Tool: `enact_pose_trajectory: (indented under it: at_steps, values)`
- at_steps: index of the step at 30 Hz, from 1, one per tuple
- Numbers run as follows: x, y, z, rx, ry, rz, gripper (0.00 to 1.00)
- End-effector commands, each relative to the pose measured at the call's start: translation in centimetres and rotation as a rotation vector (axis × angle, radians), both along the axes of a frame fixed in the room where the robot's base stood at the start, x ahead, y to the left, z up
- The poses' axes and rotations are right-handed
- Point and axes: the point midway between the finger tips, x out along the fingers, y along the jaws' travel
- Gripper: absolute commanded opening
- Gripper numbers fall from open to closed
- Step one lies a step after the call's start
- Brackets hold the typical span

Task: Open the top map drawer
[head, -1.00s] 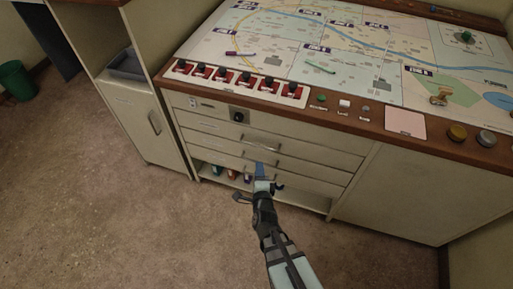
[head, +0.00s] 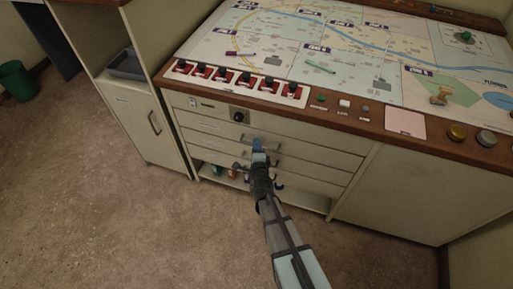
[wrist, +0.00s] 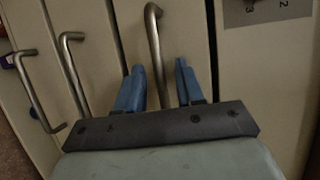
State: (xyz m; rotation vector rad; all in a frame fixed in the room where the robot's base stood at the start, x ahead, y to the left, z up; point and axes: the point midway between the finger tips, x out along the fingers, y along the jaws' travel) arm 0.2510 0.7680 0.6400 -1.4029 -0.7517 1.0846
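The top map drawer (head: 210,127) is a cream front in the console, closed, below the panel with the round black knob. Its bar handle (wrist: 153,40) shows in the wrist view, running between my two blue fingers. My gripper (head: 258,146) is in front of this handle in the head view and hides part of it. In the wrist view my gripper (wrist: 159,80) is open, with one finger on each side of the bar and gaps visible. Whether either finger touches the bar is unclear.
Lower drawer handles (wrist: 73,70) stick out close to my gripper's left in the wrist view. The knob panel (wrist: 268,10) is at the upper right there. The wooden console edge (head: 330,118) with switches overhangs above. An open shelf (head: 235,181) lies below.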

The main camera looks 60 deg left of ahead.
Motion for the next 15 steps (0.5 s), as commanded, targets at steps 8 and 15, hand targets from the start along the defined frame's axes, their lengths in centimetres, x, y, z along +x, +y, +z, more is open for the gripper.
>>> enact_pose_trajectory:
  at_steps: [8,15]
  values:
    - [0.02,0.01,0.02,0.000,0.000,0.000,0.32]
    - [0.01,0.01,0.02,0.000,0.000,0.000,0.09]
